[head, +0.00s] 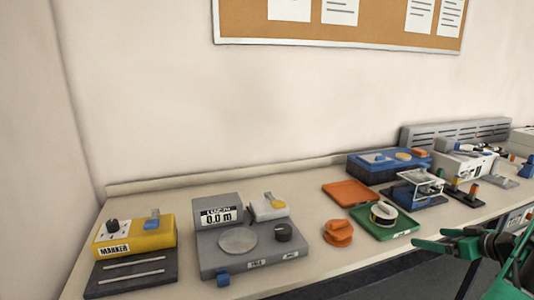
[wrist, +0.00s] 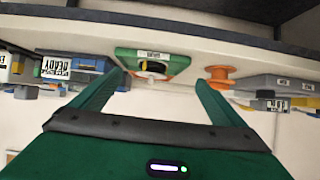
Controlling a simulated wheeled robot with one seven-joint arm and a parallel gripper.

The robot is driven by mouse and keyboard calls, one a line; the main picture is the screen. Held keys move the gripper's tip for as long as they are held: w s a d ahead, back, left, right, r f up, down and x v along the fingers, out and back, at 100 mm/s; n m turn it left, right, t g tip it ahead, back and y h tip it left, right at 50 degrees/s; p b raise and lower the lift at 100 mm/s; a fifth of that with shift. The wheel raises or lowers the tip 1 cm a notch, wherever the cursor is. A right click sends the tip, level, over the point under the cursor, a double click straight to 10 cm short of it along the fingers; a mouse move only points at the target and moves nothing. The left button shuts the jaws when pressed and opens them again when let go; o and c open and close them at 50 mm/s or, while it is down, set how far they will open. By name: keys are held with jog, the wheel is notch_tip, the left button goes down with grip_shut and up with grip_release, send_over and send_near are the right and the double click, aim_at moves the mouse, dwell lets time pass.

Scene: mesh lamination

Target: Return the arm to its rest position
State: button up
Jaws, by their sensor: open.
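My gripper (head: 434,238) is at the lower right of the head view, in front of the bench's front edge. Its two green fingers point left and are spread apart. In the wrist view my gripper (wrist: 160,79) is open with nothing between its fingers. The bench appears inverted beyond it there. The rest of my arm is mostly cut off at the right of the head view.
The bench (head: 310,272) holds a yellow marker unit (head: 133,237), a grey scale unit (head: 240,238), an orange spool (head: 338,232), an orange tray (head: 349,192), and a green tray (head: 402,232) holding a round item. A blue device (head: 372,167) stands behind.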

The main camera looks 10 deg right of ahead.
jog(key=s+a+g+y, duration=0.15)
jog(key=a+g, duration=0.55)
jog(key=a, duration=0.9)
jog(key=s+a+r+m+g+h, duration=0.1)
jog(key=s+a+r+m+g, duration=0.1)
jog(key=s, duration=0.6)
jog(key=s+a+r+m+g+h, duration=0.1)
jog(key=s+a+r+m+g, duration=0.2)
jog(key=s+a+r+m, duration=0.2)
jog(key=s+a, duration=0.2)
jog(key=s, duration=0.2)
jog(key=shift+s+r, duration=0.2)
jog(key=shift+r, duration=0.1)
